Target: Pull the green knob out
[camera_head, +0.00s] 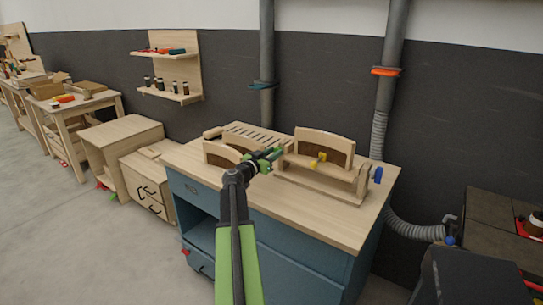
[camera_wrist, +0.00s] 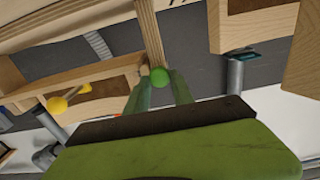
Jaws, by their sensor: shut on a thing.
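The green knob (camera_wrist: 158,76) is a small round ball in the wrist view, between the tips of my gripper (camera_wrist: 159,85). The fingers are shut on it, one on each side. In the head view my gripper (camera_head: 270,158) is above the blue workbench (camera_head: 285,262), at the left end of a wooden chair-form jig (camera_head: 320,182). There the knob is hard to tell apart from the green fingers. How far the knob stands out from the jig cannot be told.
Curved wooden pieces (camera_head: 220,154) and a slatted rack (camera_head: 258,138) lie behind and left. Grey pipes (camera_head: 391,50) run up the wall. The bench top's front is clear.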

